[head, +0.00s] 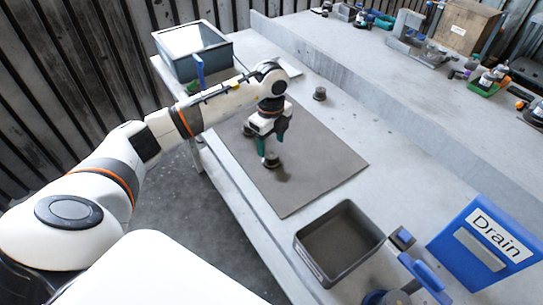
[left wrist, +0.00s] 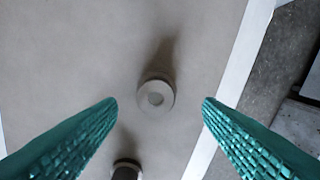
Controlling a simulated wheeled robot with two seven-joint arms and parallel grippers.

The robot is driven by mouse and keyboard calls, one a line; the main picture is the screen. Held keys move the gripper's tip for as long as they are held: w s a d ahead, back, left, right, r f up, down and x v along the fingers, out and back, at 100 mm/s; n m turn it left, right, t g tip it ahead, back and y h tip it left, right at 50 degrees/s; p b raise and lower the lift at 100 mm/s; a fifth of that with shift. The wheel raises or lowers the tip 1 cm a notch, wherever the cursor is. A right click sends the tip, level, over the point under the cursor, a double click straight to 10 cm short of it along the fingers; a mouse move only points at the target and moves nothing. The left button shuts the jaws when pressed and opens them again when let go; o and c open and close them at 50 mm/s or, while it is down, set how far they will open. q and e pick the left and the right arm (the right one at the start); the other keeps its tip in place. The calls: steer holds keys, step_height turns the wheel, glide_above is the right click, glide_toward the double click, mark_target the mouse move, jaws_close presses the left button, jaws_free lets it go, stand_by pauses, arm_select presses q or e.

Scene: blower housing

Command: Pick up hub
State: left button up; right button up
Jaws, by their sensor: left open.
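The hub, which I take to be a small grey round part (head: 271,161), stands on the brown-grey mat under my left gripper (head: 273,143). I cannot tell the exact height gap. My right gripper is not in view.
Another small part (head: 249,128) stands on the mat nearby; a dark part shows at the wrist view's bottom (left wrist: 126,170). A dark cylinder (head: 320,93) stands beyond the mat (head: 325,165). A grey bin (head: 298,250) and blue Drain sign (head: 462,255) stand at front right.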

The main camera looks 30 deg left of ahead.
mark_target(271, 154)
arm_select(q)
steer(key=f+p, duration=0.1)
steer(key=f, duration=0.3)
steer(key=shift+w+a+f+p, duration=0.1)
steer(key=shift+w+p, duration=0.1)
steer(key=shift+p, duration=0.2)
steer(key=shift+f, duration=0.6)
steer(key=c, duration=1.1)
